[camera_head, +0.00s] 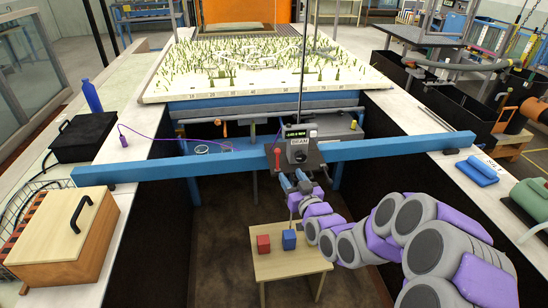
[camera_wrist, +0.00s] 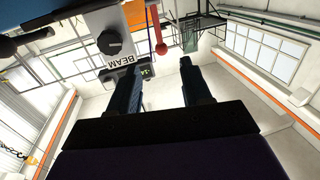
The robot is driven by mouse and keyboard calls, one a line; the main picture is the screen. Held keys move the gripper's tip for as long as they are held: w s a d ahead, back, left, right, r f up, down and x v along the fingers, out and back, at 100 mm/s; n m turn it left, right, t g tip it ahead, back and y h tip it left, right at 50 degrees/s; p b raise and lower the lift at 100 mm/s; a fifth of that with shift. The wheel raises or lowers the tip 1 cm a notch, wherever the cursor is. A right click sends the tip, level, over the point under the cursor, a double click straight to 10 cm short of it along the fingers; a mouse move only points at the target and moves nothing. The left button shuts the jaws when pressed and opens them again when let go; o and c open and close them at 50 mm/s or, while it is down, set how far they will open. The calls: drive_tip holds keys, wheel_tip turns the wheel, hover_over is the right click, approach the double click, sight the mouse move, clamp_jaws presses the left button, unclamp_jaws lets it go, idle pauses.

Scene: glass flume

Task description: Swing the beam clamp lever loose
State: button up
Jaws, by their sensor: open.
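The clamp (camera_head: 298,152) is a grey box with a black knob and a BEAM label, mounted on the blue beam (camera_head: 375,149) that spans the flume. Its lever (camera_head: 277,158) is red and stands at the left of the box. In the wrist view, the lever (camera_wrist: 155,22) is a red rod ending in a round knob, beside the clamp box (camera_wrist: 110,38). My gripper (camera_head: 292,178) is just below the clamp. In the wrist view, my gripper (camera_wrist: 160,64) is open and empty, and the lever's knob shows between and beyond its fingertips. Whether they touch is unclear.
A small wooden table (camera_head: 290,264) below carries a red block (camera_head: 263,244) and a blue block (camera_head: 289,240). A wooden box (camera_head: 65,235) and a black case (camera_head: 83,137) sit on the left ledge. A planted bed (camera_head: 265,65) is behind.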

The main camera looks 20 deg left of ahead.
sight(278, 156)
drive_tip(key=x, duration=0.3)
drive_tip(key=b+x, duration=0.1)
drive_tip(key=x, duration=0.2)
drive_tip(key=a+x, duration=0.1)
drive_tip(key=x, duration=0.2)
drive_tip(key=shift+s+a+f, duration=0.1)
drive_tip(key=shift+a+f, duration=0.05)
drive_tip(key=shift+a, duration=0.05)
drive_tip(key=shift+w+d+r+b, duration=0.2)
drive_tip(key=shift+w+d+b, duration=0.05)
drive_tip(key=shift+w, duration=0.3)
drive_tip(key=shift+w+d+r+b, duration=0.2)
drive_tip(key=shift+w+b, duration=0.05)
drive_tip(key=shift+w, duration=0.3)
drive_tip(key=a, duration=0.3)
drive_tip(key=shift+w+a+f, duration=0.15)
drive_tip(key=shift+w+f, duration=0.1)
drive_tip(key=shift+f, duration=0.15)
drive_tip(key=shift+d+r, duration=0.2)
drive_tip(key=shift+d, duration=0.4)
drive_tip(key=shift+d+r, duration=0.15)
drive_tip(key=shift+d, duration=0.45)
drive_tip(key=c, duration=0.4)
drive_tip(key=shift+a+f, duration=0.1)
drive_tip(key=shift+a, duration=0.35)
drive_tip(key=c, duration=0.4)
drive_tip(key=shift+a, duration=0.1)
clamp_jaws()
drive_tip(key=shift+f, duration=0.1)
